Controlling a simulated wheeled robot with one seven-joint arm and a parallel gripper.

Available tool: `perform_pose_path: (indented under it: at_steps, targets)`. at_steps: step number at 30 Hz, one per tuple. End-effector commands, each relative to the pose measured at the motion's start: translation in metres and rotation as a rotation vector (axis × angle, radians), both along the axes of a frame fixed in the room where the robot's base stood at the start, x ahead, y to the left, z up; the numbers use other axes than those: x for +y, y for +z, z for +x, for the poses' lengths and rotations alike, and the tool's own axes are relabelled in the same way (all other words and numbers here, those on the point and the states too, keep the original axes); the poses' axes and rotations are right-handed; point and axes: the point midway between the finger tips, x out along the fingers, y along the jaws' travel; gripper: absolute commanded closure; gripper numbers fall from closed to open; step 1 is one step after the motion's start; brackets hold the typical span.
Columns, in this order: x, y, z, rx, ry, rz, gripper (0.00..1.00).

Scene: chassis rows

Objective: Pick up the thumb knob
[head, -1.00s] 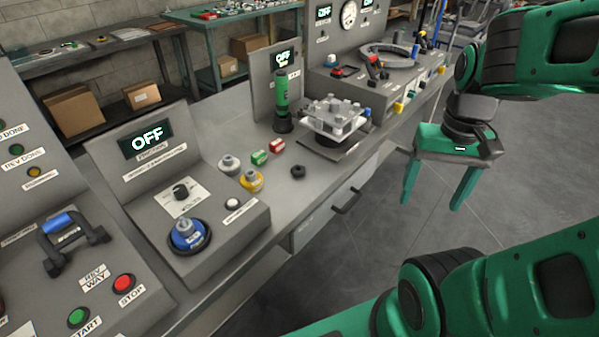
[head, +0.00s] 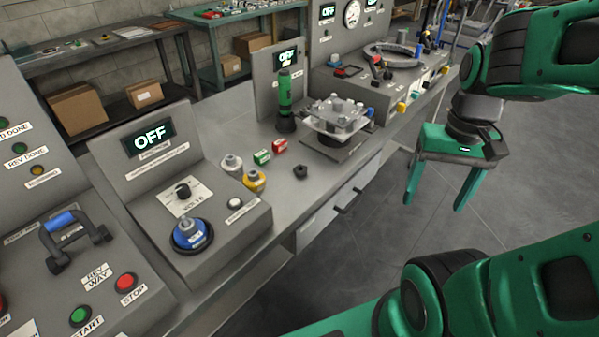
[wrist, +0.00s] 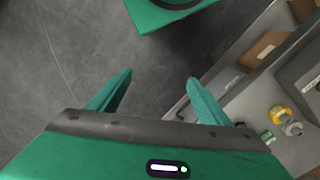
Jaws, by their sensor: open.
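A small black knob (head: 300,172), which looks like the thumb knob, lies on the grey bench near its front edge. It stands apart from the coloured parts to its left. My gripper (head: 433,205) is open and empty, fingers pointing down, over the floor to the right of the bench and well away from the knob. In the wrist view the open fingers (wrist: 160,76) have only floor between them. A dark spot beside the right finger there seems to be the knob (wrist: 240,124), partly hidden.
Yellow (head: 254,180) and grey (head: 231,163) capped parts and green (head: 262,157) and red (head: 279,145) small boxes lie left of the knob. A fixture with a clear plate (head: 338,122) stands behind it. A control box with a blue knob (head: 190,233) stands front left. Drawer handles jut from the bench front.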

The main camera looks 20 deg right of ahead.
Motion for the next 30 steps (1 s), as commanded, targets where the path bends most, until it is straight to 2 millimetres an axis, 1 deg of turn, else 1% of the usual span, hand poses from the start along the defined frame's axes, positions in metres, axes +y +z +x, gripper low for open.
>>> perform_pose_path:
  at_steps: [1,2,3,4,5,7,8,11,12,14,15,17,18,21,24,25,27,30]
  targets:
    - [0.000,0.000,0.000,0.000,0.000,0.000,0.29]
    - [0.000,0.000,0.000,0.000,0.000,0.000,0.33]
    - [0.000,0.000,0.001,-0.001,0.003,0.000,0.43]
    - [0.000,0.004,-0.007,-0.011,0.010,0.001,0.43]
    - [0.001,0.005,-0.007,-0.018,0.021,0.000,0.43]
    - [0.001,0.006,0.004,-0.030,0.074,0.000,0.43]
    - [0.002,0.006,0.013,-0.039,0.109,-0.001,0.43]
    - [0.008,0.004,0.052,-0.076,0.274,0.001,0.43]
    - [0.013,0.003,0.071,-0.097,0.355,0.003,0.43]
    - [0.022,0.001,0.100,-0.132,0.483,0.007,0.43]
    - [0.029,-0.001,0.120,-0.156,0.566,0.009,0.43]
    - [0.041,-0.005,0.149,-0.195,0.691,0.014,0.43]
    - [0.051,-0.007,0.167,-0.221,0.772,0.018,0.43]
    - [0.076,-0.014,0.209,-0.288,0.959,0.028,0.43]
    - [0.101,-0.020,0.242,-0.352,1.111,0.038,0.43]
    - [0.108,-0.022,0.250,-0.367,1.148,0.041,0.43]
    - [0.121,-0.025,0.264,-0.399,1.217,0.045,0.43]
    - [0.133,-0.028,0.276,-0.430,1.278,0.048,0.43]
